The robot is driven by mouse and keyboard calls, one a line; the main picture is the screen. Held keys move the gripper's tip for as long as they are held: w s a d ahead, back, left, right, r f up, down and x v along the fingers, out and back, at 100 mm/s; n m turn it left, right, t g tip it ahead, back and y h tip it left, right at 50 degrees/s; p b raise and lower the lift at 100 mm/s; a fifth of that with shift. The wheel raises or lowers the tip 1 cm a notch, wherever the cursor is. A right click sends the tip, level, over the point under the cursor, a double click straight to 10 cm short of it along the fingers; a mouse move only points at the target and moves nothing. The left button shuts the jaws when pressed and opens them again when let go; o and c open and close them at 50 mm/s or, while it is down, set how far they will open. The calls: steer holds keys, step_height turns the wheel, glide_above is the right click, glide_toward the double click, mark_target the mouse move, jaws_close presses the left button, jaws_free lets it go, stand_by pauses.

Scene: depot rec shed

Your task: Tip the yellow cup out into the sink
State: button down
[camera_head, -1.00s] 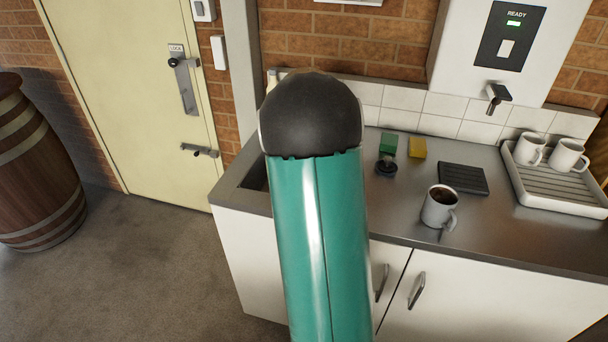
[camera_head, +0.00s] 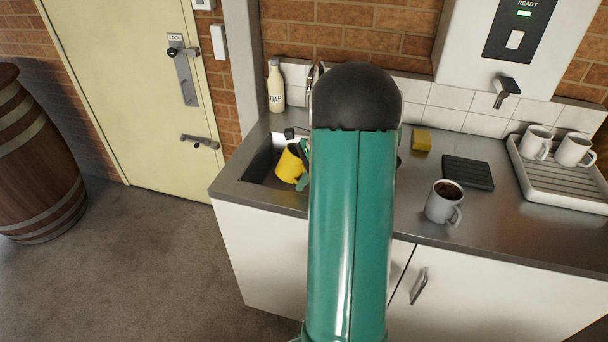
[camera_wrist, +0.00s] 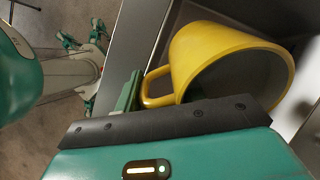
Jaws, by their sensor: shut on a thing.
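The yellow cup (camera_head: 288,165) is over or inside the sink (camera_head: 258,165) at the counter's left end, and looks tilted in the head view. In the wrist view the cup (camera_wrist: 205,55) shows its open mouth towards the lower right. The part of its inside that I see looks bare, with no liquid showing. My gripper (camera_wrist: 138,92) is shut on the cup's handle. In the head view my gripper (camera_head: 304,152) is mostly hidden behind my green arm, which also covers the sink's right part.
To the right on the counter are a yellow sponge (camera_head: 422,140), a black mat (camera_head: 467,172) and a grey mug (camera_head: 441,203) with dark liquid. A rack (camera_head: 560,175) holds two mugs. A water heater's spout (camera_head: 507,88) juts out above.

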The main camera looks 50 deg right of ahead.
mark_target(289, 170)
steer(key=y, duration=0.1)
steer(key=t+y, duration=0.1)
steer(key=y, duration=0.1)
steer(key=shift+w+a+r+t, duration=0.3)
steer(key=shift+a+r+t, duration=0.05)
steer(key=shift+a+t, duration=0.05)
steer(key=y, duration=0.1)
steer(key=t+y, duration=0.1)
steer(key=a+r+t+y, duration=0.1)
steer(key=shift+w+y, duration=0.35)
steer(key=shift+y, duration=0.05)
steer(key=t+y, duration=0.1)
steer(key=r+y, duration=0.1)
steer(key=shift+w+a+t+y, duration=0.15)
steer(key=shift+a+t+y, duration=0.2)
steer(key=shift+t+y, duration=0.05)
step_height(289, 170, up, 2)
steer(key=t+y, duration=0.2)
steer(key=y, duration=0.1)
steer(key=shift+w+a, duration=0.1)
steer(key=shift+a, duration=0.05)
stand_by(1.1)
